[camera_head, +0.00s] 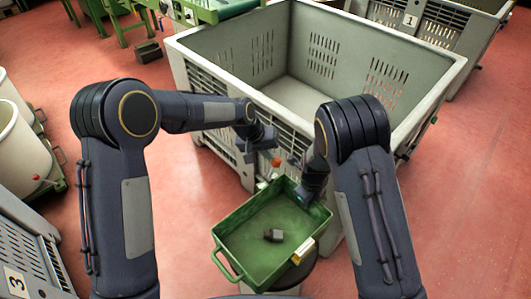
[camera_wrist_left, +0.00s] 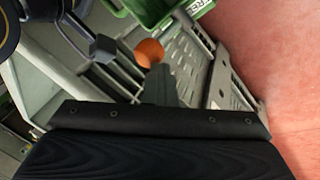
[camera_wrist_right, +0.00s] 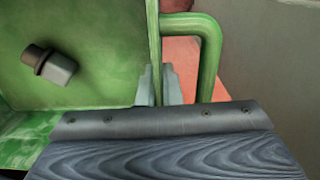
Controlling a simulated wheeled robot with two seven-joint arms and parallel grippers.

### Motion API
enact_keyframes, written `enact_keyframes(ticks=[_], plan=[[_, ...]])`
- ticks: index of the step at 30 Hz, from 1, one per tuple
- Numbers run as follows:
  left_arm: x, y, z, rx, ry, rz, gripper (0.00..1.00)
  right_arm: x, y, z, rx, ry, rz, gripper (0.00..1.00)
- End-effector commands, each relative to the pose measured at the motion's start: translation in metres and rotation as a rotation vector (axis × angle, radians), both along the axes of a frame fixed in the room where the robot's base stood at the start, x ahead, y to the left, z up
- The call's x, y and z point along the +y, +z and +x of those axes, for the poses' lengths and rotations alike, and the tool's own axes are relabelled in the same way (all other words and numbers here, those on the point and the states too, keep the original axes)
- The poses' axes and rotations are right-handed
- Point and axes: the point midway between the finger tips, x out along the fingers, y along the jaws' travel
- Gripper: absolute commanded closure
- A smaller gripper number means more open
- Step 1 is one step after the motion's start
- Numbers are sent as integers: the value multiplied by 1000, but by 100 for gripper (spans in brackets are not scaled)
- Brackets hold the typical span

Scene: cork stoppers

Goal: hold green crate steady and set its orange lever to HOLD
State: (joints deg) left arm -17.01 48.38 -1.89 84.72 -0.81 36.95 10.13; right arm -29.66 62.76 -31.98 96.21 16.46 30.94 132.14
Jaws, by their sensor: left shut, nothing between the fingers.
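The green crate (camera_head: 222,232) stands on a round support in front of me, with a small dark plug-like piece (camera_head: 273,236) on its floor. The orange lever's round knob (camera_head: 276,162) shows beyond the crate's far edge and in the left wrist view (camera_wrist_left: 149,52). My left gripper (camera_wrist_left: 160,85) is shut and empty, its tips close to the knob; contact cannot be told. My right gripper (camera_wrist_right: 159,88) is at the crate's far right, its fingers on either side of the green wall, beside the tubular handle (camera_wrist_right: 210,55). The HOLD mark is not readable.
A large grey slatted bin (camera_head: 385,70) stands just behind the crate, close to both grippers. A yellowish tag (camera_head: 303,251) is on the crate's near right rim. White tubs (camera_head: 15,135) and another grey bin (camera_head: 30,250) stand left. Red floor (camera_head: 475,200) is free at right.

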Motion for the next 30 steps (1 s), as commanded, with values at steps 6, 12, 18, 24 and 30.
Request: enact_keyframes(ticks=[6,12,18,24,30], plan=[[-1,-3,-8,11,-8,-2,100,7,1,1,-5,13,8,100],[6,-4,-16,16,-10,-1,100,7,1,2,-6,10,9,100],[12,-2,-15,14,-7,-1,100,6,1,2,-7,6,9,100],[40,15,-2,4,0,-4,100,4,1,2,-6,5,6,100],[53,61,-3,-3,-3,-5,100,3,1,1,-4,5,4,100]])
